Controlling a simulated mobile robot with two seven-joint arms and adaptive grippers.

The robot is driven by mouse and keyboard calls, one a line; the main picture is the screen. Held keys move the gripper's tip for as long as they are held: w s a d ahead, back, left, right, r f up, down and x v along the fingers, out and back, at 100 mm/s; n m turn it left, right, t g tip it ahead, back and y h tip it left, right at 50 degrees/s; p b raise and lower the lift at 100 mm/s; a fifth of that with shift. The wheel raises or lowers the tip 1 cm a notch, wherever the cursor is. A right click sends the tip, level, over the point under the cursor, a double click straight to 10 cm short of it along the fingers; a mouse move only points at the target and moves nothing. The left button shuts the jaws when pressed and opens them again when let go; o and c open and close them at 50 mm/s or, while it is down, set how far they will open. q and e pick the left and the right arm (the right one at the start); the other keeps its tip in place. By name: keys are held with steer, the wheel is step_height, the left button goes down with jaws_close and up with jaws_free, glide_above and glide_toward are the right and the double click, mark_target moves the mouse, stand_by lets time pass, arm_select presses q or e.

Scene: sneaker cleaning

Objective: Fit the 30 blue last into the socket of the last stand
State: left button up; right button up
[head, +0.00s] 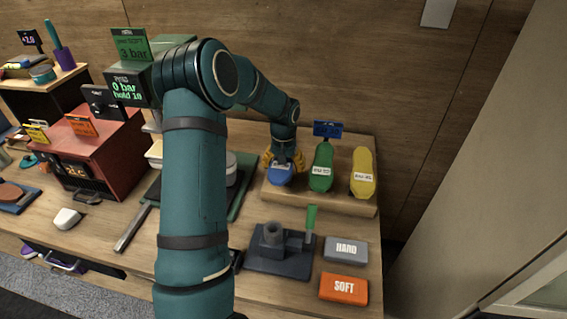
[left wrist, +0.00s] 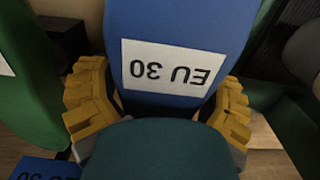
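The blue last (head: 280,174) is at the left end of the row of lasts on the wooden step. Its white EU 30 label shows upside down in the left wrist view (left wrist: 170,68). My left gripper (head: 283,160) is at the blue last, with yellow fingers on both sides of it; they also show in the left wrist view (left wrist: 165,105). I cannot tell whether the fingers press on the last or stand just beside it. The last stand (head: 284,262) has a dark base, a round upright socket (head: 273,234) that looks empty, and a green-handled lever (head: 311,218). My right gripper is not in view.
A green last (head: 321,166) and a yellow last (head: 362,172) stand right of the blue one on the wooden step (head: 330,203). Grey HARD (head: 346,250) and orange SOFT (head: 343,288) blocks lie right of the stand. A red box (head: 100,155) is at the left.

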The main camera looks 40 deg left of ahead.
arm_select(q)
steer(key=shift+c, duration=1.4)
steer(key=shift+r, duration=0.1)
